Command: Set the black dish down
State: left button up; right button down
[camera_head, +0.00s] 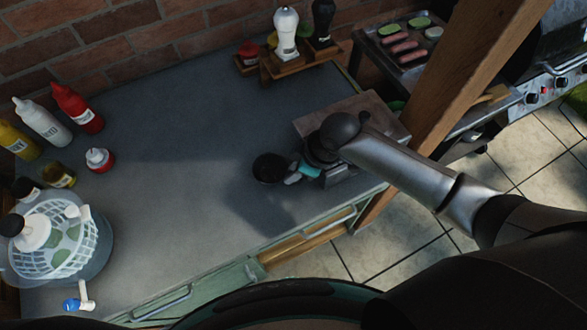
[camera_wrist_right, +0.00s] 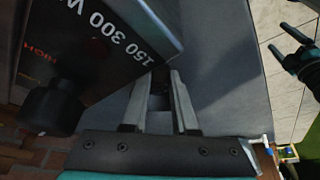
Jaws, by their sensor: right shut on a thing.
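The black dish (camera_head: 270,168) is a small dark round bowl at the tip of my right gripper (camera_head: 292,177), over the grey worktop near its front edge. My right gripper is shut on the dish. In the right wrist view its two grey fingers (camera_wrist_right: 160,82) come close together around a small dark patch, probably part of the dish; most of the dish is hidden there. I cannot tell whether the dish touches the worktop.
A heating appliance (camera_wrist_right: 110,50) with a black knob stands close beside the right gripper. A wooden board (camera_head: 310,122) lies behind it. Bottles (camera_head: 40,122) and a salad spinner (camera_head: 50,248) stand at left. The worktop (camera_head: 180,160) is clear in the middle.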

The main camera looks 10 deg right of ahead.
jog(key=c, duration=0.7)
grip_release()
jog(key=shift+f, duration=0.1)
jog(key=p+v, duration=0.2)
jog(key=v, duration=1)
jog(key=shift+r, duration=0.2)
jog(key=shift+s+a, duration=0.1)
